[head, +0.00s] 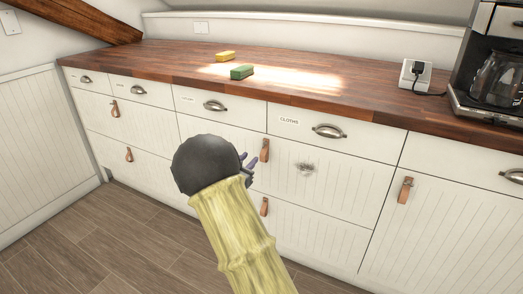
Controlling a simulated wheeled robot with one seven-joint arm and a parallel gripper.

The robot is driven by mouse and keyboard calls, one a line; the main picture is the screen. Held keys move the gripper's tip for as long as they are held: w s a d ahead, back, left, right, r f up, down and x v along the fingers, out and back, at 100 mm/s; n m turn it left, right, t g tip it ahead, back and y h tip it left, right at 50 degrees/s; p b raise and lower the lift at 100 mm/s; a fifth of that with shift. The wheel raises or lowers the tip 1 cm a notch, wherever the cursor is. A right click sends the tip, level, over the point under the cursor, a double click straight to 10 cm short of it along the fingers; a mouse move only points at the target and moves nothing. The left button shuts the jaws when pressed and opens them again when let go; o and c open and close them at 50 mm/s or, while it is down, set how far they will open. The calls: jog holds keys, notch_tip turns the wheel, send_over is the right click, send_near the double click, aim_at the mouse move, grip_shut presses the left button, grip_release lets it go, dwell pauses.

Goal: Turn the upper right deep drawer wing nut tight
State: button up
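The upper right deep drawer appears to be the white grooved front (330,185) below the drawer labelled CLOTHS. It looks closed. A brown leather pull (265,150) hangs at its left side. I cannot make out a wing nut; it may be too small or hidden behind my arm. My gripper (250,168) shows only in part beyond my dark round wrist and yellow-green sleeve. Its purple-grey fingers are near the leather pull, in front of the drawer's left part. Whether it touches anything, or is open or shut, I cannot tell.
A dark smudge (305,167) marks the drawer front. On the wooden counter (150,55) lie a yellow sponge (225,56) and a green sponge (242,72). A coffee maker (490,65) and a plugged socket (415,74) stand at right. The floor (110,240) at left is clear.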

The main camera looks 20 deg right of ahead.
aim_at(264, 144)
jog(key=b+x, duration=0.2)
jog(key=x, duration=0.7)
jog(key=shift+w+d, duration=0.25)
jog(key=shift+w, duration=0.1)
grip_shut()
